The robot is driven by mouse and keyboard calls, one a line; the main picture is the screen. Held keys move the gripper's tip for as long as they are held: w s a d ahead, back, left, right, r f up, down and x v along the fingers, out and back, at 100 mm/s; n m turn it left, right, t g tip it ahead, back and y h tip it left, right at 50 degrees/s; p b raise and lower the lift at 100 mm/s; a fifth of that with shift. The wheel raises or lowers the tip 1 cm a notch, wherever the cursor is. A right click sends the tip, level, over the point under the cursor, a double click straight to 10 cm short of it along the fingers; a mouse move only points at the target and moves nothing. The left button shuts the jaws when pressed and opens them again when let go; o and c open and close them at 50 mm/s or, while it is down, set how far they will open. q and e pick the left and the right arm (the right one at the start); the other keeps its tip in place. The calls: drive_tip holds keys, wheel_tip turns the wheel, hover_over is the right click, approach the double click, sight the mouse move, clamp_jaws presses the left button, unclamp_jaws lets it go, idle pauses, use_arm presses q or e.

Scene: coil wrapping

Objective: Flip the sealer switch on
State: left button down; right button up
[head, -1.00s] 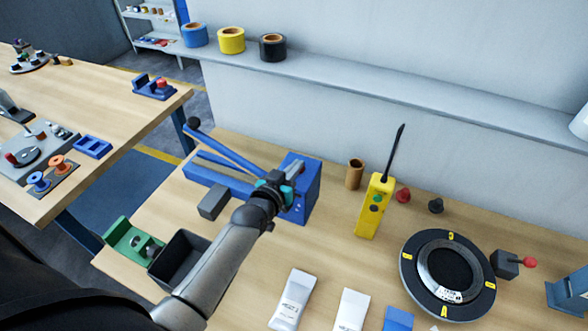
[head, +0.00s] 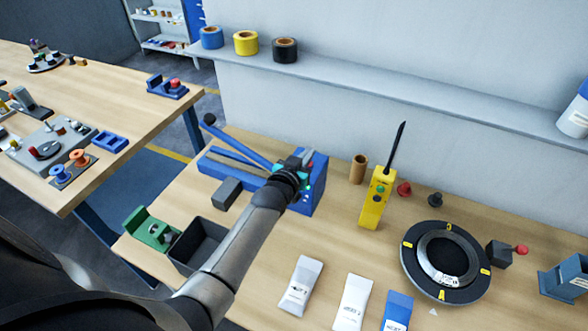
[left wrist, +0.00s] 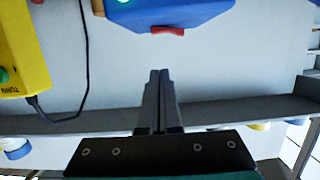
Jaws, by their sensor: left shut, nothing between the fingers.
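The blue sealer (head: 319,192) stands on the near table, with a long blue lever (head: 243,143) rising to a black knob at the left. In the left wrist view the sealer's blue body (left wrist: 205,12) is at the top, with a green light (left wrist: 124,1) and a red switch (left wrist: 168,31) on its edge. My left gripper (head: 308,158) is over the sealer's right end. In the left wrist view its fingers (left wrist: 160,72) are shut and empty, pointing toward the red switch with a visible gap in the picture. My right gripper is not in view.
A yellow control box (head: 375,200) with a black antenna-like rod and a brown tube (head: 358,169) stand right of the sealer. A black ring turntable (head: 410,272) is farther right. A dark bin (head: 180,248) is at the left. A wall shelf (head: 400,92) runs behind.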

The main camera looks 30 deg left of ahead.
use_arm(q)
drive_tip(key=v, duration=0.2)
drive_tip(key=shift+s+d+r, duration=0.15)
drive_tip(key=shift+s+d, duration=0.05)
drive_tip(key=shift+s, duration=0.15)
drive_tip(key=v, duration=0.7)
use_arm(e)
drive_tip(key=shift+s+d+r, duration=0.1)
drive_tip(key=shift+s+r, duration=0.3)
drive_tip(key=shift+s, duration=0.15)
use_arm(q)
drive_tip(key=shift+s, duration=0.15)
